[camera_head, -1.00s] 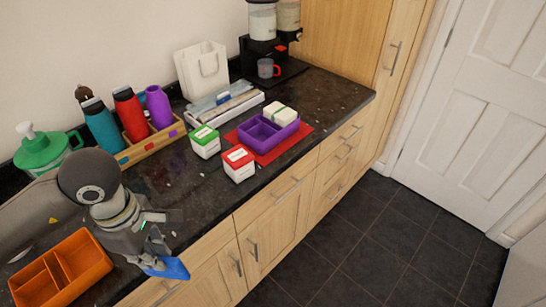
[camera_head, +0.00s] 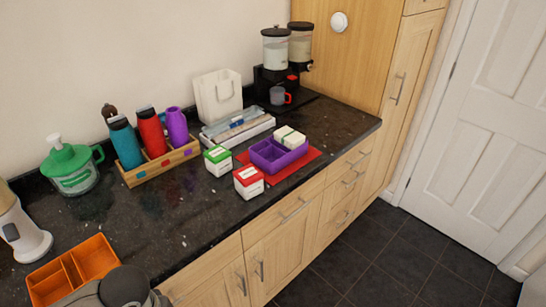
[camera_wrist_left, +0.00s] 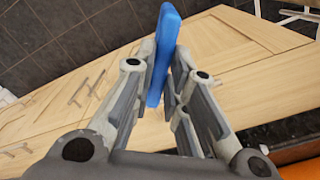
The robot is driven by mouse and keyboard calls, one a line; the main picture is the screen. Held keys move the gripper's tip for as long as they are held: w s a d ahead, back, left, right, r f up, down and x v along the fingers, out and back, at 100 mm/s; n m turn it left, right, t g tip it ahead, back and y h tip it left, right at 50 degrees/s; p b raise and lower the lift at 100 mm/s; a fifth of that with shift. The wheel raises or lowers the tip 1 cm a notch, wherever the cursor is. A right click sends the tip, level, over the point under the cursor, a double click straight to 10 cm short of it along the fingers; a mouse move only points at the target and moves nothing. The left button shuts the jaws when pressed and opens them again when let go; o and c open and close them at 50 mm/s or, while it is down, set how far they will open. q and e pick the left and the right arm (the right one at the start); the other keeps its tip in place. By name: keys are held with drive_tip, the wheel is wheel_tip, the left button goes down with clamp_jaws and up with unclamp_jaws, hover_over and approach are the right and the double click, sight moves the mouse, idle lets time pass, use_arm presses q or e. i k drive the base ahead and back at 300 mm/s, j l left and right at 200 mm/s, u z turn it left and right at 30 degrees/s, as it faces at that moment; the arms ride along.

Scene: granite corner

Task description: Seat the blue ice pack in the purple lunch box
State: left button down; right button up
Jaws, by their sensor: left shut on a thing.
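The blue ice pack (camera_wrist_left: 161,55) is clamped upright between the two fingers of my left gripper (camera_wrist_left: 160,90) in the left wrist view, with the cabinet fronts behind it. In the head view only part of my left arm shows at the bottom edge; the gripper and ice pack are out of that picture. The purple lunch box (camera_head: 268,163) sits on a red mat (camera_head: 312,153) on the dark counter. It has open compartments, and a pale block with a green band (camera_head: 290,138) is in its back part. My right gripper is not in view.
An orange divided box (camera_head: 88,258) stands at the front left. A red-lidded box (camera_head: 248,183) and a green-lidded box (camera_head: 217,161) stand left of the lunch box. A bottle rack (camera_head: 160,168), white bag (camera_head: 217,97) and drink dispenser (camera_head: 276,50) line the back.

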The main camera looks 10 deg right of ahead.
sight(268, 155)
drive_tip(key=i+l+u, duration=0.15)
drive_tip(key=l+u, duration=0.3)
drive_tip(key=i+l+u, duration=0.15)
drive_tip(key=l+u, duration=0.2)
drive_tip(key=u, duration=0.15)
drive_tip(key=l+u, duration=0.35)
drive_tip(key=l, duration=3.45)
